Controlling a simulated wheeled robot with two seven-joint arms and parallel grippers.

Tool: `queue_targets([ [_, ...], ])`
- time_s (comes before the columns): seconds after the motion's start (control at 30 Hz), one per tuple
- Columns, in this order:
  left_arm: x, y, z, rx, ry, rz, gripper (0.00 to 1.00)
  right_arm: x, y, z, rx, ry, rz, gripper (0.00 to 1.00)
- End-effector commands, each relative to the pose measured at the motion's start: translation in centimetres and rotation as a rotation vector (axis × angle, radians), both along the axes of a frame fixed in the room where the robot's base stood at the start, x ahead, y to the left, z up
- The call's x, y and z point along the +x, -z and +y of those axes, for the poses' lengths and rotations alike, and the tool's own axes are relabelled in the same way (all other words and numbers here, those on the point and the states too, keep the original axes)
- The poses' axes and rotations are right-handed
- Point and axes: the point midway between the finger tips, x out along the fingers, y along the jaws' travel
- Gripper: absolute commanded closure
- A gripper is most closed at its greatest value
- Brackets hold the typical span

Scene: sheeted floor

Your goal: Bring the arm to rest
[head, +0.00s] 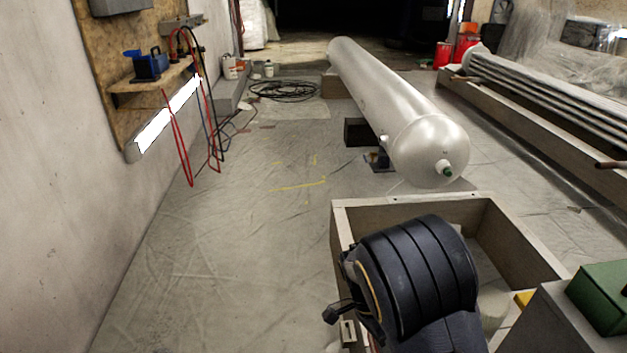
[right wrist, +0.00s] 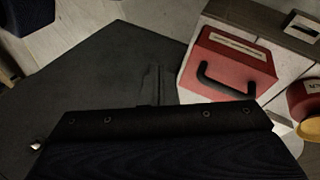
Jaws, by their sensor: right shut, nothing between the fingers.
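My right arm (head: 420,275) rises at the bottom of the head view, in front of an open wooden crate, and hides part of it. In the right wrist view my right gripper (right wrist: 158,118) shows as a dark body with a row of screws across the lower part. It is shut with nothing held; its fingertips are not distinct. A dark grey surface (right wrist: 95,85) and a red box with a black handle (right wrist: 230,65) lie beyond it. My left gripper is in neither view.
The wooden crate (head: 342,216) stands ahead. A green box (head: 603,295) sits on a grey surface at the lower right. A long white tank (head: 400,105) lies behind the crate. Sheeted floor at left (head: 230,240) is clear. Cables (head: 283,90) lie farther back.

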Motion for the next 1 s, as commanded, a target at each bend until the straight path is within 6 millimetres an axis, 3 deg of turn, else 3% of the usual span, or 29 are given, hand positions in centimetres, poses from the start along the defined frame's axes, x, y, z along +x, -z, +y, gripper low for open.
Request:
queue_targets([
  [0.2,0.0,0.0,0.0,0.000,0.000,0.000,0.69,-3.3,-5.0,-1.4,0.434,-0.150,-0.042,1.00],
  [0.43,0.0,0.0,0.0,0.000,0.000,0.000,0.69,-7.1,-10.6,-3.2,0.714,-0.410,-0.267,1.00],
  [0.7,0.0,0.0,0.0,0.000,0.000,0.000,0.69,-12.0,-15.0,-4.9,0.728,-0.765,-0.586,1.00],
  [1.0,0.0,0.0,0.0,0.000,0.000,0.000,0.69,-15.3,-16.2,-5.7,0.555,-1.017,-0.750,1.00],
])
